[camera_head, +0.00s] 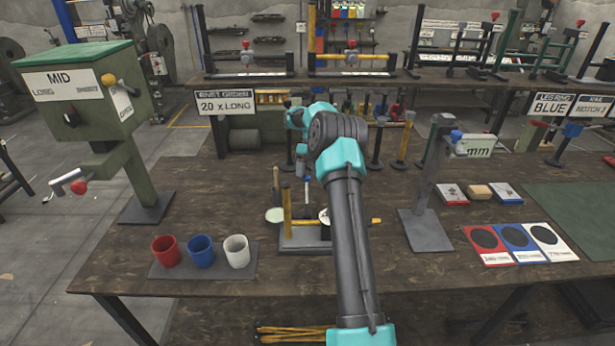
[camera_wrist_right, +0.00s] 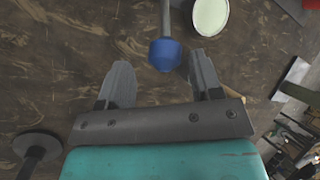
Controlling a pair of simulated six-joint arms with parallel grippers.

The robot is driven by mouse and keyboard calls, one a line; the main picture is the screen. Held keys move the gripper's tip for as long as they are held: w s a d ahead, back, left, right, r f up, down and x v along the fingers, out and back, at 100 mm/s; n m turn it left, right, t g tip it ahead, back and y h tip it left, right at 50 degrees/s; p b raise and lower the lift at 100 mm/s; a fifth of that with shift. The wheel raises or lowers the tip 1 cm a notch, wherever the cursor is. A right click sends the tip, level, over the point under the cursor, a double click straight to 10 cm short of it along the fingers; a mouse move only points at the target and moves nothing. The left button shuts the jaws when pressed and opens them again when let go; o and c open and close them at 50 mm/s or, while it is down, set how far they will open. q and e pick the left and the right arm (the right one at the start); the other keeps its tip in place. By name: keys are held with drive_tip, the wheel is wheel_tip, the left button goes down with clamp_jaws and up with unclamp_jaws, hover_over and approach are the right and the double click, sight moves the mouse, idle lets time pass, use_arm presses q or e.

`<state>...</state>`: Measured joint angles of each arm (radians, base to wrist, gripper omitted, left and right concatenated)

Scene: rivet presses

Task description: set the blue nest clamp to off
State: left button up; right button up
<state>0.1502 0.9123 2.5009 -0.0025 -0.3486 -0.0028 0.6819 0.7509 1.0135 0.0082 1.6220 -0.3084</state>
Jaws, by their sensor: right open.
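A blue knob (camera_wrist_right: 165,54) on the end of a grey rod shows in the right wrist view, between and just beyond the finger tips. My right gripper (camera_wrist_right: 158,68) is open, with one finger on each side of the knob and visible gaps to both. In the head view my right gripper (camera_head: 302,168) points down above the middle of the table, over the small fixture with a yellow post (camera_head: 287,208) and grey base (camera_head: 303,242). My arm hides part of this fixture. I cannot read the clamp's on or off position. My left gripper is out of view.
A green press (camera_head: 85,95) stands left and a grey press (camera_head: 428,185) right. Red (camera_head: 166,251), blue (camera_head: 201,249) and white (camera_head: 237,251) cups stand at front left. A pale round disc (camera_wrist_right: 211,16) lies beyond the knob. Colour cards (camera_head: 521,243) lie at right.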

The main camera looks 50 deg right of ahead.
drive_tip(key=shift+v, duration=2.75)
drive_tip(key=shift+f, duration=0.1)
drive_tip(key=shift+x, duration=3.6)
drive_tip(key=shift+v, duration=3.7)
drive_tip(key=shift+x, duration=3.5)
drive_tip(key=shift+s+a, duration=0.15)
drive_tip(key=shift+a, duration=0.15)
drive_tip(key=shift+s+a+r, duration=0.25)
drive_tip(key=shift+a+r, duration=0.05)
drive_tip(key=shift+r, duration=0.15)
drive_tip(key=shift+s+a+r, duration=0.25)
drive_tip(key=shift+a+r, duration=0.1)
drive_tip(key=shift+r, duration=0.1)
